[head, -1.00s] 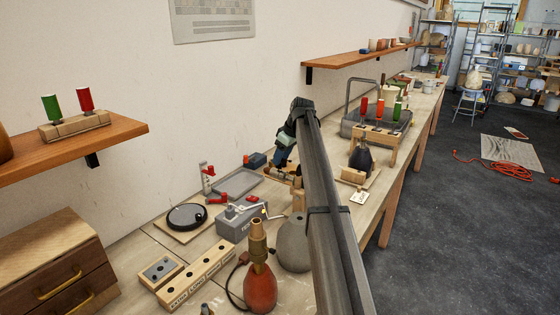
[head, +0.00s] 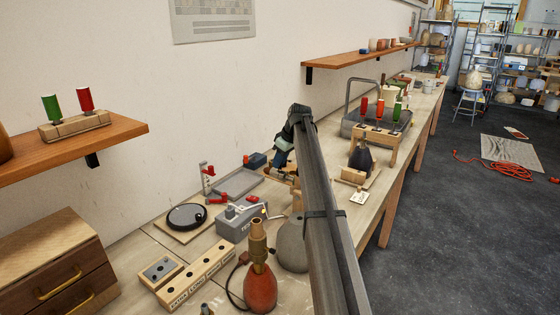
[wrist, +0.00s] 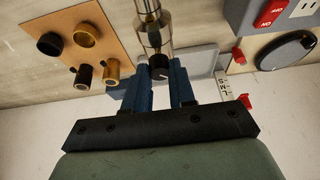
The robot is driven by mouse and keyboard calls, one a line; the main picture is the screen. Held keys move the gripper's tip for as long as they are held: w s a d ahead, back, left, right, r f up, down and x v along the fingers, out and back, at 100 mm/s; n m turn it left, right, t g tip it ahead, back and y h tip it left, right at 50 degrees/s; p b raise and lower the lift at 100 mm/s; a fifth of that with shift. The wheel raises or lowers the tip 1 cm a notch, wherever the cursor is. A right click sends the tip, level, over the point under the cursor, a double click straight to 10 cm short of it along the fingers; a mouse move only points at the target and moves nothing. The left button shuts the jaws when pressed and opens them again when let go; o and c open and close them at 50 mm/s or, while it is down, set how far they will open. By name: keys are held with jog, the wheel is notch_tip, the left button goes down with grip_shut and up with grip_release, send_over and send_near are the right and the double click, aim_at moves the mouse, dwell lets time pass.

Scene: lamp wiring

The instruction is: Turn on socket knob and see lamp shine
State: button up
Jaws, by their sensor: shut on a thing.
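In the wrist view, a metal lamp socket (wrist: 152,28) enters from the top, with a dark round knob (wrist: 158,66) on its near end. My gripper (wrist: 159,72) has its two blue fingers on either side of this knob and is shut on it. In the head view my gripper (head: 284,168) is small and partly hidden by my arm, at the far part of the bench. The knob cannot be made out there. A grey rounded lamp base (head: 291,247) stands partly behind my arm. No glow from a bulb shows in either view.
A red lamp base (head: 260,290) with a brass socket stands at the front of the bench. A labelled wooden block (head: 192,278), a grey tester box (head: 236,224) and a grey tray (head: 236,183) lie left of my arm. A tan board (wrist: 88,45) holds several small round parts.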

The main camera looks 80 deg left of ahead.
grip_shut()
jog(key=shift+m, duration=0.3)
jog(key=m+t, duration=0.1)
jog(key=m, duration=0.2)
jog(key=shift+s+d+y, duration=0.15)
jog(key=shift+y, duration=0.25)
jog(key=m+t, duration=0.2)
jog(key=m, duration=0.3)
jog(key=shift+s, duration=0.1)
jog(key=o, duration=0.7)
grip_release()
jog(key=shift+r+y, duration=0.1)
jog(key=shift+y, duration=0.2)
